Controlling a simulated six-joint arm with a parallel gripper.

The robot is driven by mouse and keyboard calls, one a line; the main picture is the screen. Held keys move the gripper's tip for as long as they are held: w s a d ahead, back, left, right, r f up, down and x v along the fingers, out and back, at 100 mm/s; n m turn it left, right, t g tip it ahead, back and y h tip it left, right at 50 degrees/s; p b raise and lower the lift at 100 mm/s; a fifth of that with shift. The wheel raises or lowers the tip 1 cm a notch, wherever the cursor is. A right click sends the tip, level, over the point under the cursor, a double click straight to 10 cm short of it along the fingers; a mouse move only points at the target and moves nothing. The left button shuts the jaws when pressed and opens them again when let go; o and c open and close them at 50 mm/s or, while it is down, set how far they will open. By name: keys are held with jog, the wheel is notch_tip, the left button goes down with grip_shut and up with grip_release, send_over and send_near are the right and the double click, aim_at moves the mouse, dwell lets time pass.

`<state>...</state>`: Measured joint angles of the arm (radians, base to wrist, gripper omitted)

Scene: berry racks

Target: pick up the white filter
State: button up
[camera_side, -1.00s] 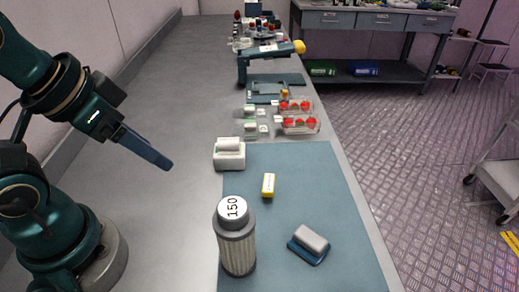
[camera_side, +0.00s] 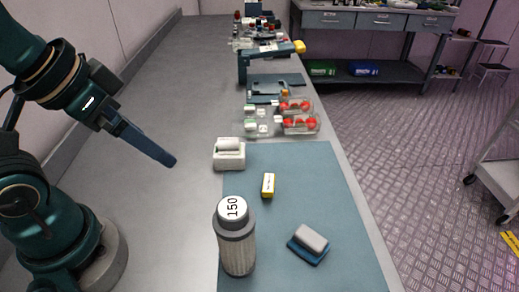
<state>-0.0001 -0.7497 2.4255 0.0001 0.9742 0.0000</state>
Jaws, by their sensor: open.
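My gripper (camera_side: 170,161) hangs over the bare grey bench, left of the blue mat, and points down and right. Its jaws are open, and nothing shows between them. A white rounded piece (camera_side: 229,145) sits in a white block-like holder (camera_side: 230,161) at the mat's far left corner, right of my gripper and apart from it. Another white rounded piece (camera_side: 311,238) lies on a small blue base (camera_side: 306,252) at the front right of the mat. A pleated grey canister (camera_side: 237,254) with a white cap marked 150 stands upright at the front left. I cannot tell which is the filter.
Clear boxes of red berries (camera_side: 300,123) and a blue device (camera_side: 268,60) stand farther back. The grey bench (camera_side: 160,220) between my arm and the mat is clear.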

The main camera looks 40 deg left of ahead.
jog(key=w+a+r+m+t+y, duration=0.1)
jog(key=w+a+r+t+y, duration=0.15)
jog(key=w+r+t, duration=0.35)
jog(key=w+a+r+t+y, duration=0.1)
jog(key=w+a+r, duration=0.2)
jog(key=w+r, duration=0.35)
jog(key=w+d+m+t+h, duration=0.3)
jog(key=w+d+m+h, duration=0.1)
jog(key=w, duration=0.1)
jog(key=m+g+h, duration=1.3)
jog(key=g, duration=0.3)
send_over(249, 247)
jog(key=a, duration=0.5)
jog(key=f, duration=0.9)
jog(key=shift+s+d+f, duration=0.15)
jog(key=shift+d+f, duration=0.1)
jog(key=shift+f, duration=0.15)
jog(key=shift+t, duration=0.3)
notch_tip(249, 247, down, 13)
jog(key=shift+r, duration=0.2)
jog(key=shift+x, duration=2.6)
